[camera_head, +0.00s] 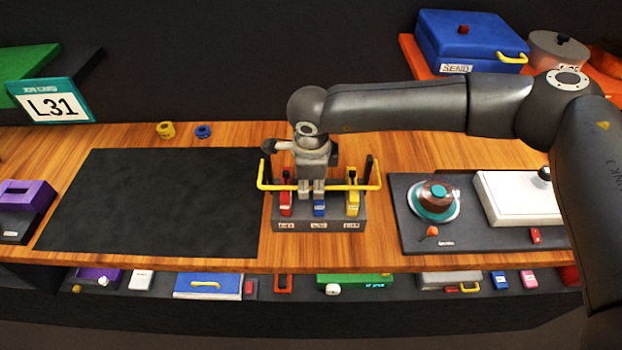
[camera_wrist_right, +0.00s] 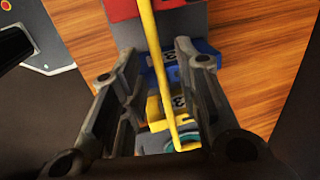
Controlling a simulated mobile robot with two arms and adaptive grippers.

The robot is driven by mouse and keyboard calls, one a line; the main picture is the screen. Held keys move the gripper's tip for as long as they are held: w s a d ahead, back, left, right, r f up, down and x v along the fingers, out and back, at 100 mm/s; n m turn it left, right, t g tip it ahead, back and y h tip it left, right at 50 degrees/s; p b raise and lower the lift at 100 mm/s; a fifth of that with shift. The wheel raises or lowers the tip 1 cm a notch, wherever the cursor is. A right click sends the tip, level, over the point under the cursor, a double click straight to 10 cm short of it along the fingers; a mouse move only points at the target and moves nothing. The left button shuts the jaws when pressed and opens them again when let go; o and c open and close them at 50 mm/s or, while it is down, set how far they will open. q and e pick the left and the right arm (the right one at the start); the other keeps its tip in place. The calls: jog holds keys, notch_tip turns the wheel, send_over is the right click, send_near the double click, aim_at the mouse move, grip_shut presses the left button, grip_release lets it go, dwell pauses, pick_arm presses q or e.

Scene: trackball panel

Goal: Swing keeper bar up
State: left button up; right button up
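The yellow keeper bar (camera_head: 350,187) runs across a grey panel block (camera_head: 340,224) in the head view, with both ends bent upward. It crosses in front of a red (camera_head: 286,208), a blue (camera_head: 319,208) and a yellow lever (camera_head: 352,206). My right gripper (camera_head: 312,189) points down at the middle of the bar. In the right wrist view its fingers (camera_wrist_right: 156,52) stand apart, with the bar (camera_wrist_right: 164,72) passing between them. Gaps show on both sides, so the gripper looks open. My left gripper is not in view.
Left of the block lies a bare black mat (camera_head: 160,205). Yellow (camera_head: 166,130) and blue rings (camera_head: 203,131) lie behind the mat. A blue box (camera_head: 470,40) stands at the back right.

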grip_shut()
